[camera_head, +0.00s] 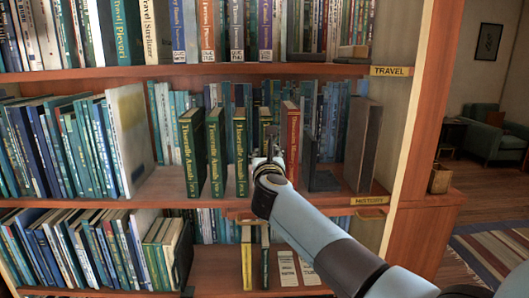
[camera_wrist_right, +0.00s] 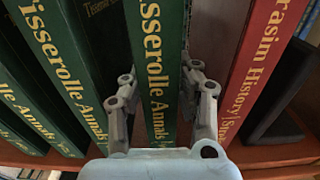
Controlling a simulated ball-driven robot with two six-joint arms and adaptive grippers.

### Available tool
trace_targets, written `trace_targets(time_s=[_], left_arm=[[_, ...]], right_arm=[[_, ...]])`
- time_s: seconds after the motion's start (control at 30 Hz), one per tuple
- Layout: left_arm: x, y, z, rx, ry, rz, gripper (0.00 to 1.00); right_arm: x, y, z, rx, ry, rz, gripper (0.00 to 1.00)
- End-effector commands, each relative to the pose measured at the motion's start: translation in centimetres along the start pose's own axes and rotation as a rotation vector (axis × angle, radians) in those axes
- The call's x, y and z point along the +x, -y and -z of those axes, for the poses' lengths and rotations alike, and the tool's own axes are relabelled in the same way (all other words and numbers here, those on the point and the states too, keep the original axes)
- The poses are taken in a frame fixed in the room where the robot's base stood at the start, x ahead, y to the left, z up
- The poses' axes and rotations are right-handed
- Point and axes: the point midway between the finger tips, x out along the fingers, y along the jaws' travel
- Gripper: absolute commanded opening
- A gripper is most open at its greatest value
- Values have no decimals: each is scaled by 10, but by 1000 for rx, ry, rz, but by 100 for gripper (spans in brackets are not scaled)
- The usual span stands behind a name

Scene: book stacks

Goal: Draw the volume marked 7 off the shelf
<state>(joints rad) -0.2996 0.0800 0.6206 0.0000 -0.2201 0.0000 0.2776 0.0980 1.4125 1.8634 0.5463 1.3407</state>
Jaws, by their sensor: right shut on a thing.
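Several green volumes with gold lettering, "Tisserolle Annals", stand upright on the middle shelf (camera_head: 168,182) in the head view. My right gripper (camera_head: 268,158) is at the rightmost green volume (camera_head: 265,120), just left of a red book (camera_head: 289,140). In the right wrist view my right gripper (camera_wrist_right: 158,78) has one finger on each side of this green volume (camera_wrist_right: 161,55) and is shut on it. Its volume number is hidden or too small to read. Other green volumes (camera_head: 216,150) stand apart to its left. My left gripper is not in view.
The red book stands close to the right of the gripped volume, with a dark upright slab (camera_head: 361,145) beyond. A white-covered book (camera_head: 127,140) leans at the left. Shelf boards lie above and below; a wooden upright (camera_head: 422,110) closes the right.

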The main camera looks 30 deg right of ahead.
Motion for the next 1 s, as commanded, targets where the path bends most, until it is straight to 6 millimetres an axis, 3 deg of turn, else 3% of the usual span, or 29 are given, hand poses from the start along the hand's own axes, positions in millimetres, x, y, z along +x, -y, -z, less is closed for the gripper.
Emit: trace_targets(time_s=[0.37, 1.0], left_arm=[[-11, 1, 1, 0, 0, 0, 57], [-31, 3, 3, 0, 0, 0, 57]], right_arm=[[-5, 0, -11, 0, 3, -1, 0], [-84, 0, -11, 2, 3, -1, 0]])
